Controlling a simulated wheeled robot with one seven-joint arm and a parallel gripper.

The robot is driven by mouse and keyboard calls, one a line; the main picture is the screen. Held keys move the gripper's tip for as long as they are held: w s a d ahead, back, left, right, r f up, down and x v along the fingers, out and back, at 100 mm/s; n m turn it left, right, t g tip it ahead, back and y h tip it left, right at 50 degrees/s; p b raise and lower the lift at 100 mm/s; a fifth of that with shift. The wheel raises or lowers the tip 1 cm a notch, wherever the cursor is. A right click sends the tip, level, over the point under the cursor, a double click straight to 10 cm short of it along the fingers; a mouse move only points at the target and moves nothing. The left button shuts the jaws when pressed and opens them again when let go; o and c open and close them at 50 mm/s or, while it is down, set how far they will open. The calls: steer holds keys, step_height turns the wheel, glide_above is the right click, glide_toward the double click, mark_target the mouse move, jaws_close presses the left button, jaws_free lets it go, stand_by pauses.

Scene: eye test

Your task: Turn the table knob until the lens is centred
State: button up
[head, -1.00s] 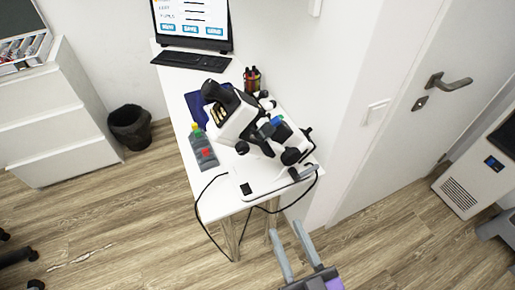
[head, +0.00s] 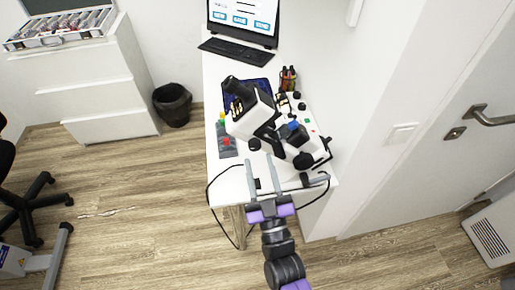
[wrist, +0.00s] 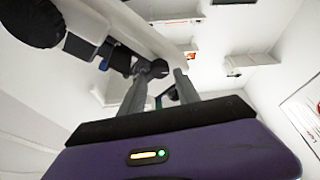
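A white and black optical instrument (head: 243,122) stands on the white table (head: 227,190). Black round knobs show on it, one at its front (head: 254,144) and one at its right side (head: 303,160); I cannot tell which is the table knob. The lens cannot be made out. My gripper (head: 261,162) is open, its two grey fingers apart, over the table's front part and pointing at the instrument. In the wrist view the fingers (wrist: 160,82) frame a small dark part (wrist: 154,69) on the white arm of the instrument (wrist: 125,25). Contact cannot be told.
A grey tray (head: 226,150) with coloured caps lies left of the instrument. A pen holder (head: 288,78), keyboard (head: 238,53) and screen (head: 243,18) stand behind. A black cable (head: 212,207) hangs at the table's front.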

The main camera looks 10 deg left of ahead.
mark_target(255, 148)
steer(key=shift+p+x, duration=0.35)
steer(key=shift+x, duration=1.75)
steer(key=shift+c, duration=0.5)
jaws_close()
steer(key=shift+m, duration=0.4)
steer(key=shift+m+t+h+b, duration=0.35)
steer(key=shift+m+h, duration=0.35)
steer(key=shift+m, duration=0.4)
steer(key=shift+o, duration=0.5)
jaws_free()
